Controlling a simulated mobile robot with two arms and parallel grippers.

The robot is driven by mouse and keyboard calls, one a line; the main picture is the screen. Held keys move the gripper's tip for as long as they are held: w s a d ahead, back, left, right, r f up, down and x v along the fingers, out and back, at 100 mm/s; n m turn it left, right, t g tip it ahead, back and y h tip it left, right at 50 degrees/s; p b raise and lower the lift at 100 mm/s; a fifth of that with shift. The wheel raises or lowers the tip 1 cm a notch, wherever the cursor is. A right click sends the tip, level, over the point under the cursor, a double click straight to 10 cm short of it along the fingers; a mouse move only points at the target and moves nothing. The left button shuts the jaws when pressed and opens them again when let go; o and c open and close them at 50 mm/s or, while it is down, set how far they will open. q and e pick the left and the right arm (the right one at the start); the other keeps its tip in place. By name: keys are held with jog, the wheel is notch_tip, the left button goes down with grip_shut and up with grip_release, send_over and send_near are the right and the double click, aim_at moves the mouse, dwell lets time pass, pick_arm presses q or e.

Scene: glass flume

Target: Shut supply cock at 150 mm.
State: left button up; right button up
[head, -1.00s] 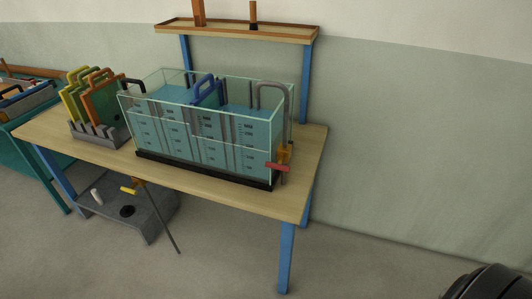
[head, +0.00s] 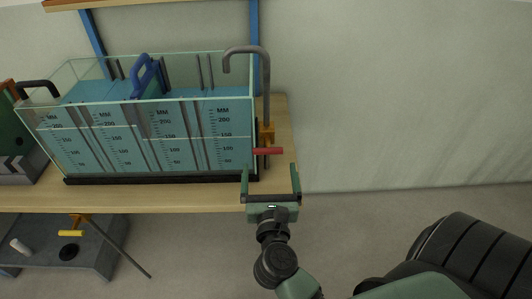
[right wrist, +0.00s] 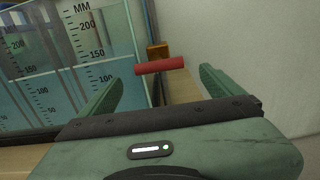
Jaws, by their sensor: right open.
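The supply cock has a red bar handle (head: 268,151) on an orange body (head: 267,132), at the right end of the glass flume (head: 150,178). A grey hooked pipe (head: 266,85) rises from it and bends over the end compartment. The handle lies crosswise to the pipe. My right gripper (head: 270,168) is open and empty, just in front of and below the handle. In the right wrist view the red handle (right wrist: 160,65) shows between the open fingers, beyond the tips. A pale line crosses the end scale (head: 222,137) near 150; I cannot tell whether it is the water line. My left gripper is out of view.
A blue-handled gate (head: 146,78) stands in the flume. The table edge (head: 150,200) runs below my right gripper's fingers. A grey low stand (head: 95,245) with a yellow-handled valve is under the table. The wall side at the right is free.

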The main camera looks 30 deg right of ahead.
aim_at(268, 153)
jog(key=p+x, duration=0.1)
jog(key=x, duration=0.4)
jog(key=shift+w, duration=0.25)
jog(key=shift+w+d, duration=0.25)
jog(key=shift+w, duration=0.1)
jog(key=c, duration=1.4)
jog(key=n+p, duration=0.2)
jog(key=p, duration=0.1)
jog(key=shift+r+n, duration=0.25)
jog(key=shift+n, duration=0.05)
jog(key=shift+f+n+p, duration=0.2)
jog(key=shift+n+p, duration=0.3)
jog(key=shift+n, duration=0.2)
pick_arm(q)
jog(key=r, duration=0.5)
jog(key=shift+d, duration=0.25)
pick_arm(e)
jog(key=shift+f, duration=0.1)
jog(key=o, duration=1.4)
